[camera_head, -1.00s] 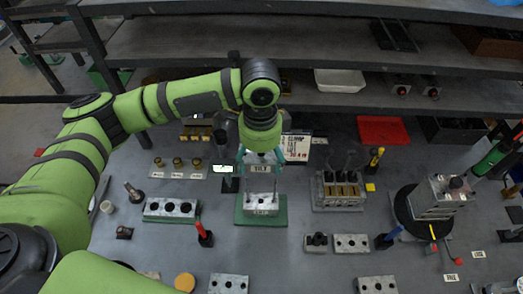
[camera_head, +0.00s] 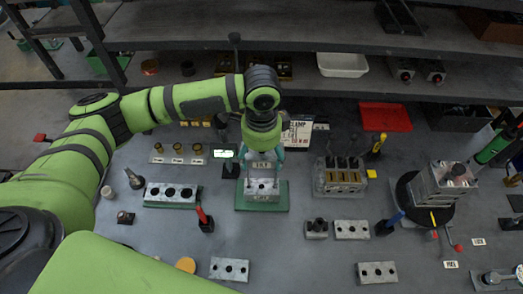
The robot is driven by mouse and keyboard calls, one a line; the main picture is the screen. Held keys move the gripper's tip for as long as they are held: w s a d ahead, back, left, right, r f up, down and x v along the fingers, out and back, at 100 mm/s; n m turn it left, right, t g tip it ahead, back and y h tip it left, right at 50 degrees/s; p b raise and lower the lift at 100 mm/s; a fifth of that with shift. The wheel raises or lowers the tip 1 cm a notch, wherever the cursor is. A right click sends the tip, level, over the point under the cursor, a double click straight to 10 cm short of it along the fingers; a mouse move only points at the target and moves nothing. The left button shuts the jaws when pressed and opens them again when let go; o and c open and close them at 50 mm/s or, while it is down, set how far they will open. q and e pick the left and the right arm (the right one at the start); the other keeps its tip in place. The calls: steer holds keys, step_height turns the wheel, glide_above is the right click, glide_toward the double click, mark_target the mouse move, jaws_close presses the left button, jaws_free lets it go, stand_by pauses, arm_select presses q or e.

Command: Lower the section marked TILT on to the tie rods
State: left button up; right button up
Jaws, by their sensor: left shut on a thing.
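My left gripper (camera_head: 263,156) points down and is shut on a grey metal section (camera_head: 262,165), with a small label on its front too small to read surely. The section is level, directly above a grey block (camera_head: 262,196) on a green plate (camera_head: 279,205). The thin tie rods rise from this block. The section is now close over the block, with the block's top face still partly showing below it. I cannot tell whether the rods have entered the section's holes. My right gripper is not in view.
A valve block with upright rods (camera_head: 340,181) stands right of the green plate. A three-hole block (camera_head: 171,193) and a red-handled tool (camera_head: 204,218) are to the left. A display (camera_head: 224,153) and sign (camera_head: 298,133) stand close behind.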

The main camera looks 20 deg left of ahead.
arm_select(q)
steer(key=shift+f, duration=0.2)
stand_by(0.7)
steer(key=shift+p, duration=0.5)
stand_by(0.5)
steer(key=shift+p, duration=0.55)
steer(key=shift+p, duration=0.3)
stand_by(0.3)
steer(key=shift+f+b, duration=2.65)
steer(key=shift+f, duration=3.05)
